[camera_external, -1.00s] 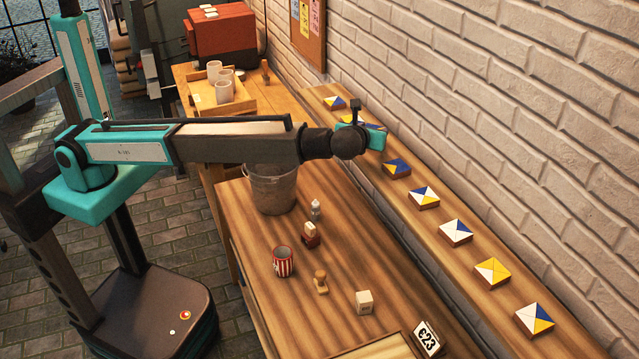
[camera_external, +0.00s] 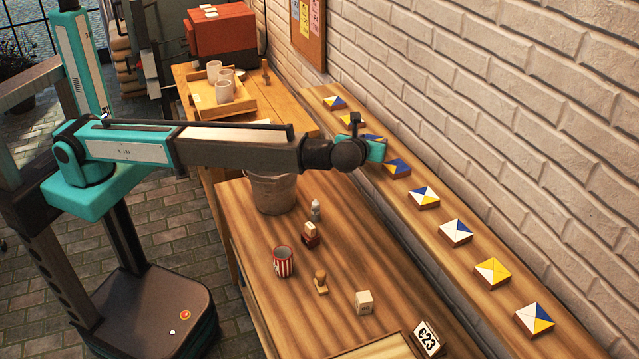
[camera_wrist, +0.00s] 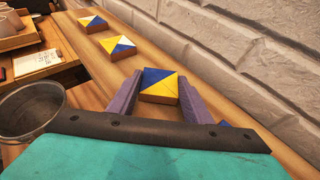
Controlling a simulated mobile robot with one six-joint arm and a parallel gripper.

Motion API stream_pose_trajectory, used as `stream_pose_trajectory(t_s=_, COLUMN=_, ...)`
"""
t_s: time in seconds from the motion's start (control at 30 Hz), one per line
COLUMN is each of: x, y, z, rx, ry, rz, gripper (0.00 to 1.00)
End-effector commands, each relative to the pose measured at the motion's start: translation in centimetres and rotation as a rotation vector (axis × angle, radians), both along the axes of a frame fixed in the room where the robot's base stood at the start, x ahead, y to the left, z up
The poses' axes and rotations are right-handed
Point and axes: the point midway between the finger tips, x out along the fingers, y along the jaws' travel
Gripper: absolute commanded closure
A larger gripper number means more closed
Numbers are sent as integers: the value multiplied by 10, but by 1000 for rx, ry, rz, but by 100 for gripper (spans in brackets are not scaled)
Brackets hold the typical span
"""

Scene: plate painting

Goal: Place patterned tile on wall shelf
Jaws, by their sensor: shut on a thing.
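My gripper (camera_wrist: 160,97) has a purple finger on each side of a blue, yellow and white tile (camera_wrist: 160,82) in the wrist view, and is shut on it. In the external view my gripper (camera_external: 376,149) is over the long wooden wall shelf (camera_external: 428,223), and the held tile (camera_external: 373,137) shows partly behind it. The tile looks level, at or just above the shelf; I cannot tell if it touches. It is in line with the row, between a blue and yellow tile (camera_external: 397,168) and a yellow-topped tile (camera_external: 347,119).
Several other tiles, such as a white and blue one (camera_external: 456,232), lie spaced along the shelf. The brick wall (camera_external: 500,130) rises close behind. A metal bucket (camera_external: 272,193) stands on the table below my arm.

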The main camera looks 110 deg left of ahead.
Motion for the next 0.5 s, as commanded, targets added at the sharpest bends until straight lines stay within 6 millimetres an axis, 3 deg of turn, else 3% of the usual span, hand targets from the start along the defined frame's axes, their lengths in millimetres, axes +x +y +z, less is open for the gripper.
stream_pose_trajectory(t_s=0.3, x=0, y=0, z=-3, rx=1, ry=1, rz=0, gripper=80)
stream_pose_trajectory(t_s=0.33, x=0, y=0, z=-3, rx=0, ry=1, rz=0, gripper=50)
stream_pose_trajectory(t_s=0.4, x=0, y=0, z=-3, rx=0, ry=0, rz=0, gripper=38)
stream_pose_trajectory(t_s=0.5, x=0, y=0, z=-3, rx=0, ry=0, rz=0, gripper=36)
